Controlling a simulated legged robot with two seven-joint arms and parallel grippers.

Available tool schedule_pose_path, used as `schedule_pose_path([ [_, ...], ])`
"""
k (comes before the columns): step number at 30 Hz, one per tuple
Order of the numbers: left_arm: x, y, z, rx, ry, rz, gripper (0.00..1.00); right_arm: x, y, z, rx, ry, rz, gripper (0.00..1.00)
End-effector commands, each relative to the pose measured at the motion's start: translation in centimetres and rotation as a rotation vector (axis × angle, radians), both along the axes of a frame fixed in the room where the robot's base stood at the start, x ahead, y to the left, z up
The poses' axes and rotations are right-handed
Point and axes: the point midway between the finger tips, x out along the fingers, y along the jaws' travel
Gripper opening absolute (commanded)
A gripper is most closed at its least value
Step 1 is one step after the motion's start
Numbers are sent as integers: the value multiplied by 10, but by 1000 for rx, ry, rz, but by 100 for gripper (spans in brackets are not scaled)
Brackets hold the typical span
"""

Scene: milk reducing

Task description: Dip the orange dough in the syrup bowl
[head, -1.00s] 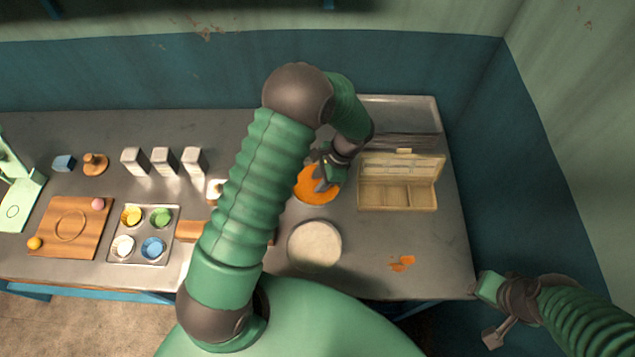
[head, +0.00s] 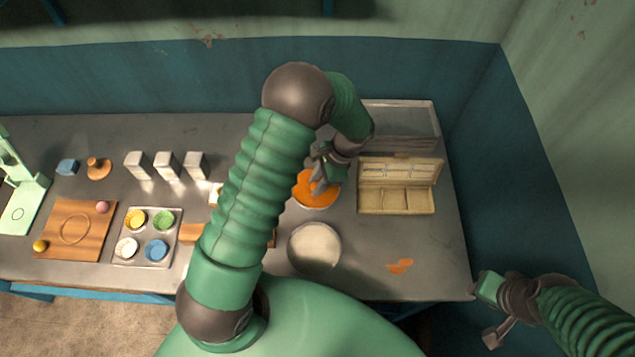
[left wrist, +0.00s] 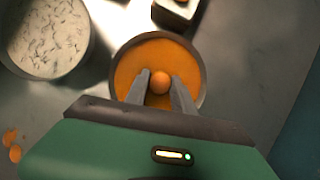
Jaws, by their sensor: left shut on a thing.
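The syrup bowl (head: 301,199) is full of orange syrup and stands right of centre on the table. In the left wrist view the bowl (left wrist: 190,54) fills the middle. My left gripper (head: 317,188) points down over the bowl from above. In the left wrist view, the fingers of my left gripper (left wrist: 160,86) are shut on a small round orange dough ball (left wrist: 160,81). The ball is within the bowl's outline; I cannot tell how deep it sits in the syrup. My right gripper (head: 490,315) hangs off the table's right front corner; its jaw opening is unclear.
A pale bowl (head: 314,244) stands in front of the syrup bowl. An open divided box (head: 396,202) is to the right, with a tray (head: 405,106) behind. Orange splashes (head: 400,266) lie near the front edge. Left are a wooden board (head: 98,245) and a cup tray (head: 137,230).

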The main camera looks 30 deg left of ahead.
Motion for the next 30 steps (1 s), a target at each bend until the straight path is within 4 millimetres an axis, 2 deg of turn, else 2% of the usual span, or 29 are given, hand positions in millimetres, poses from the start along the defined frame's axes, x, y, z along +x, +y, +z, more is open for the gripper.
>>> schedule_pose_path([
  [1, 0, 0, 7, 0, 0, 0, 0, 0, 0, 7, 0, 0, 0, 36],
  [19, 0, 0, 50, 0, 0, 0, 0, 0, 0, 44, 0, 0, 0, 36],
  [30, 0, 0, 51, 0, 0, 0, 0, 0, 0, 45, 0, 0, 0, 36],
])
